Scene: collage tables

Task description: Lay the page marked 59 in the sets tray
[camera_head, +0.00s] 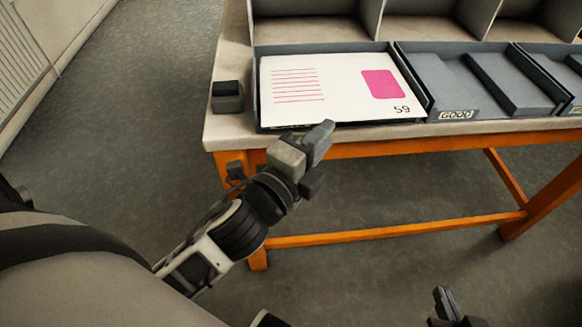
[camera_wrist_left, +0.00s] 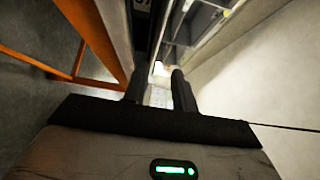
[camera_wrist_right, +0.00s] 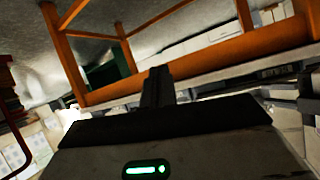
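The page marked 59 (camera_head: 340,85) is white, with pink lines and a pink block. It lies face up over the leftmost dark tray (camera_head: 257,100) on the table, covering most of its floor. No label on that tray can be read, so I cannot tell whether it is the sets tray. My left gripper (camera_head: 322,142) is just in front of the tray's front edge. In the left wrist view its fingers (camera_wrist_left: 158,88) stand apart with nothing held between them. My right gripper (camera_head: 444,300) is low, away from the table; its fingers (camera_wrist_right: 158,88) are together and empty.
A second dark tray (camera_head: 432,85) with a label that seems to read GOOD stands to the right, with another beyond it. A small dark block (camera_head: 227,96) sits left of the page. Upright grey dividers (camera_head: 371,18) stand behind. The table has an orange frame (camera_head: 400,230).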

